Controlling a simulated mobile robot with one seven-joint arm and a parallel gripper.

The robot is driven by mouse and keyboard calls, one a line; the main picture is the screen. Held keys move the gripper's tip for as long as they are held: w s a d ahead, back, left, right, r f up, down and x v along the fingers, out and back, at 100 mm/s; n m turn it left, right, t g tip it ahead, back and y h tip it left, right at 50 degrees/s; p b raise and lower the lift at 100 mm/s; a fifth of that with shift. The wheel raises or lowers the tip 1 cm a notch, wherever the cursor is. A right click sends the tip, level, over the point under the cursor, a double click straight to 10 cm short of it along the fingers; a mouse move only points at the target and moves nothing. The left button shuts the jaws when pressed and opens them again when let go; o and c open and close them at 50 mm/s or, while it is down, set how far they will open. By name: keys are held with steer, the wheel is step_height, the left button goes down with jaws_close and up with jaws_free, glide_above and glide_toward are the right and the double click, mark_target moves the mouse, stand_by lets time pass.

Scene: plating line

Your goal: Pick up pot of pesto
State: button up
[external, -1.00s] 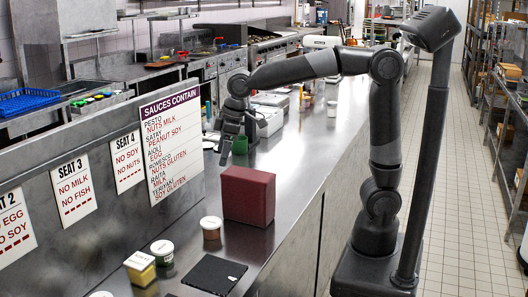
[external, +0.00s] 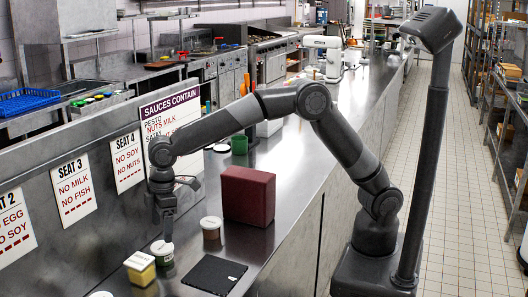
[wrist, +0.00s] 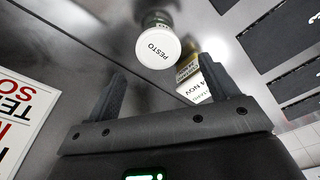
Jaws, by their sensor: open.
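The pot of pesto (wrist: 158,46) has a white lid lettered PESTO and a dark green side. It stands upright on the steel counter. In the external view the pot (external: 163,254) is just below my gripper (external: 164,238), whose fingers hide part of it. In the wrist view my gripper (wrist: 160,90) is open. The pot lies beyond the fingertips, roughly between their lines, and nothing is between the fingers.
A yellow-sided container (external: 141,270) stands close to the pot at front left. A brown pot with a white lid (external: 211,229) stands to the right. A dark red box (external: 248,196) and a black slab (external: 214,275) are nearby. The allergen sign board (external: 172,120) borders the left side.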

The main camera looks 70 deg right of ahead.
mark_target(162, 246)
steer(key=f, duration=0.7)
steer(key=shift+w+a+f, duration=0.3)
steer(key=shift+w+f, duration=0.05)
steer(key=c, duration=1)
